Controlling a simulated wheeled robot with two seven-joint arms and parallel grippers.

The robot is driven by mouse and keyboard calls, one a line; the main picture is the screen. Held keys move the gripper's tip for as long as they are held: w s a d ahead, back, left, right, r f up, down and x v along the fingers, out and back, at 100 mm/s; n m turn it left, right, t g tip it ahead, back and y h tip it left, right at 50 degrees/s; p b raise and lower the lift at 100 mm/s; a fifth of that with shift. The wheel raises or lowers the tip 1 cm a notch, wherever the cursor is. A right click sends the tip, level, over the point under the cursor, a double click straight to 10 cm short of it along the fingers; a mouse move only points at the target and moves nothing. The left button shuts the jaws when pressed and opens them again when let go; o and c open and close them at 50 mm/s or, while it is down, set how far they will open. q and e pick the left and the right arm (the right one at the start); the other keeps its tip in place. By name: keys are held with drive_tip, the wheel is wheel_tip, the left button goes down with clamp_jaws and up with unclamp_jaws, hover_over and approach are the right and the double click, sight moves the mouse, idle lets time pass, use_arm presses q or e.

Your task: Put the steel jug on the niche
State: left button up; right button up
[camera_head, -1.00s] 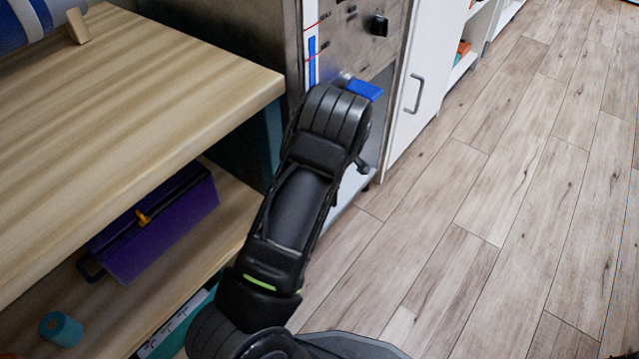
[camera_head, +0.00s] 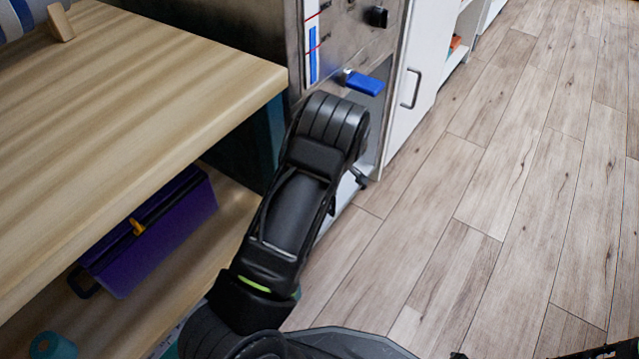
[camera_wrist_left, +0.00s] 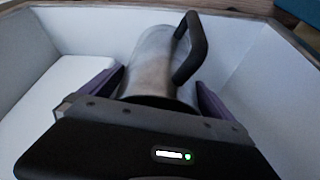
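The steel jug (camera_wrist_left: 152,65), a grey metal cylinder with a black handle, shows in the left wrist view inside a white-walled recess (camera_wrist_left: 257,75), which looks like the niche. My left gripper (camera_wrist_left: 160,85) has its two purple fingers on either side of the jug, seemingly touching it. I cannot tell whether the jug rests on the recess floor. In the head view my left arm reaches to the steel cabinet front (camera_head: 345,45), and its gripper and the jug are hidden behind the arm. My right gripper does not show.
A wooden shelf unit (camera_head: 150,70) stands left of the arm, with a purple toolbox (camera_head: 155,235) on its lower shelf. A blue lever (camera_head: 364,83) sticks out of the cabinet just above the arm. A white cabinet door (camera_head: 405,110) is to the right. The plank floor (camera_head: 500,190) is clear.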

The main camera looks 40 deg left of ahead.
use_arm(q)
drive_tip(key=p+v, duration=0.3)
drive_tip(key=v, duration=0.4)
drive_tip(key=shift+r+p, duration=0.3)
drive_tip(key=shift+r, duration=0.1)
drive_tip(key=shift+d, duration=0.1)
idle(1.5)
